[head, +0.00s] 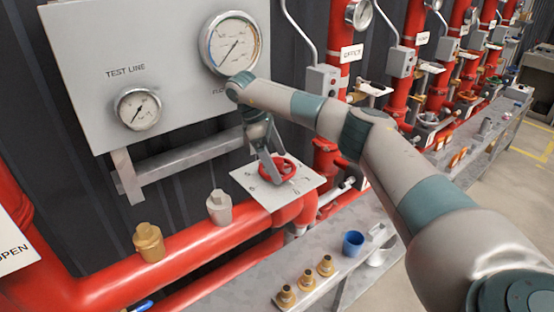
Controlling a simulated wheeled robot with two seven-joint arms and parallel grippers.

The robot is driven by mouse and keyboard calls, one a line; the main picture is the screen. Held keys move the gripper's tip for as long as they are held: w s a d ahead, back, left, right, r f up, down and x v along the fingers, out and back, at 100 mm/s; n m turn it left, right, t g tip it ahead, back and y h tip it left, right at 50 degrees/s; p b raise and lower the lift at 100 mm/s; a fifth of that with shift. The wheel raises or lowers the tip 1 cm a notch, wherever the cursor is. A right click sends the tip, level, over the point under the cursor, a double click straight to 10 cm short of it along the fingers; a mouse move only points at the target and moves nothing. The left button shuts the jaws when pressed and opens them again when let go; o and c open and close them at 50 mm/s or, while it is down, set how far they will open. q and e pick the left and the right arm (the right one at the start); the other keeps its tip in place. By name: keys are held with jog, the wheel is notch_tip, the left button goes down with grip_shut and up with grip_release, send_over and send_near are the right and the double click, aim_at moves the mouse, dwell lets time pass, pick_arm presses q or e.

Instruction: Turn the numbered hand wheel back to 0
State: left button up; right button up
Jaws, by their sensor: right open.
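A red hand wheel (284,167) sits on a pale square plate (250,182) at the middle of the head view, below the gauge panel. My right arm reaches in from the right, and my right gripper (272,173) points down at the wheel. Its fingers are spread at the wheel's left side; I cannot tell whether they touch the rim. The gripper partly covers the wheel and plate. Numbers on the plate are too small to read. My left gripper is not in view.
A grey panel (80,50) with a large gauge (230,43) and a small gauge (138,109) stands behind. A thick red pipe (185,245) runs in front with brass and grey caps. A ledge holds several brass fittings (307,280) and a blue cup (353,243).

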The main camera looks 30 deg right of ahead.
aim_at(278, 160)
jog(key=shift+r+p, duration=2.9)
jog(key=shift+r, duration=0.55)
jog(key=shift+s+f, duration=0.15)
